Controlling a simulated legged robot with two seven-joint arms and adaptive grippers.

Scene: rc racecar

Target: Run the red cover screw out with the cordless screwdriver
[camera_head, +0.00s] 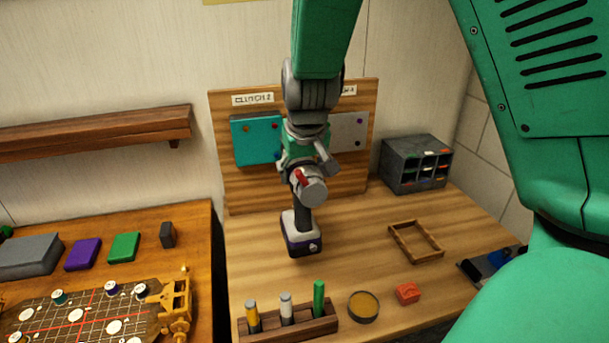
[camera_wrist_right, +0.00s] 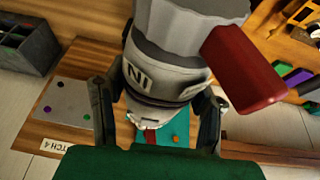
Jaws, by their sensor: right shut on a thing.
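My right gripper (camera_head: 303,160) is shut on the cordless screwdriver (camera_head: 300,232), a grey tool with a red part and a dark battery base. Its grip hangs downward above the bench, in front of the upright board. In the right wrist view the fingers (camera_wrist_right: 155,118) lie on both sides of the screwdriver's grey body (camera_wrist_right: 165,75). The teal cover (camera_head: 254,140) is on the board behind, partly hidden by the gripper. I cannot make out a red screw for certain; a small red patch (camera_wrist_right: 150,138) shows in front of the teal cover. My left gripper is not in view.
A grey panel (camera_head: 349,131) with small coloured dots sits right of the teal cover. On the bench are a drawer unit (camera_head: 415,165), a wooden frame (camera_head: 398,243), a round tin (camera_head: 363,307), a red block (camera_head: 407,293) and a marker rack (camera_head: 290,327). A second table stands left.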

